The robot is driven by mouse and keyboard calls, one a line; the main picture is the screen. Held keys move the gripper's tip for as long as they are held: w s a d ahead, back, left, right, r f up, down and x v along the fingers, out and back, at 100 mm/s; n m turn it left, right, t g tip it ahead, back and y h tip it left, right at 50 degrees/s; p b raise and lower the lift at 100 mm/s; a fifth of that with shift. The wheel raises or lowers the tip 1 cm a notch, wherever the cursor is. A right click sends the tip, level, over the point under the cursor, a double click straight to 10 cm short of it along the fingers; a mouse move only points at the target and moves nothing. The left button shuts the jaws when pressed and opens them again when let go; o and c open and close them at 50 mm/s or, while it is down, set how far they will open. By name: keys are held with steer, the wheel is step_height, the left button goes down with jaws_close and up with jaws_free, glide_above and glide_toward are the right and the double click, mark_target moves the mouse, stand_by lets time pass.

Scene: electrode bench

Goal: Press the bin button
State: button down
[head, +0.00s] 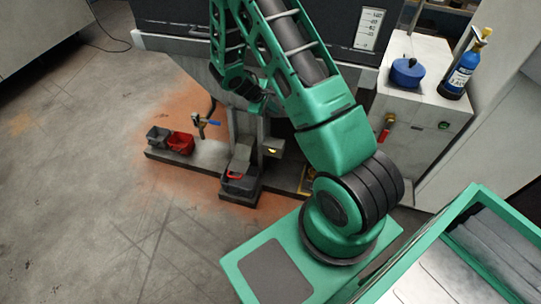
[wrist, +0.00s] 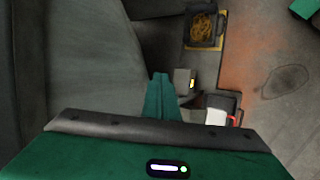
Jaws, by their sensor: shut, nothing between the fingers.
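No label shows, so I cannot tell for sure that this is the bin button. My gripper (wrist: 160,80) is shut and empty, its green fingers just left of the box in the wrist view. I cannot tell whether they touch it. In the head view my arm partly hides the gripper.
A white cabinet (head: 420,108) with a red handle and green button stands right. A yellow coil (wrist: 203,24) lies in a tray. Left floor is clear.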

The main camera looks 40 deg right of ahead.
steer(key=w+a+f+n+t, duration=0.1)
steer(key=a+f+n, duration=0.15)
steer(key=f, duration=0.65)
steer(key=w+a+f+n+t, duration=0.1)
steer(key=f+n, duration=0.2)
steer(key=f, duration=0.6)
steer(key=n+t, duration=0.2)
steer(key=n, duration=0.4)
glide_toward(272, 153)
steer(key=s+a+f, duration=0.4)
steer(key=a+f, duration=0.1)
steer(key=f, duration=0.1)
steer(key=shift+a+f+m, duration=0.1)
steer(key=shift+f+m, duration=0.05)
steer(key=shift+m, duration=0.1)
steer(key=w+d, duration=0.5)
steer(key=d, duration=0.2)
steer(key=shift+w, duration=0.2)
steer(key=shift+w+d, duration=0.15)
steer(key=shift+w+d, duration=0.1)
steer(key=shift+d, duration=0.05)
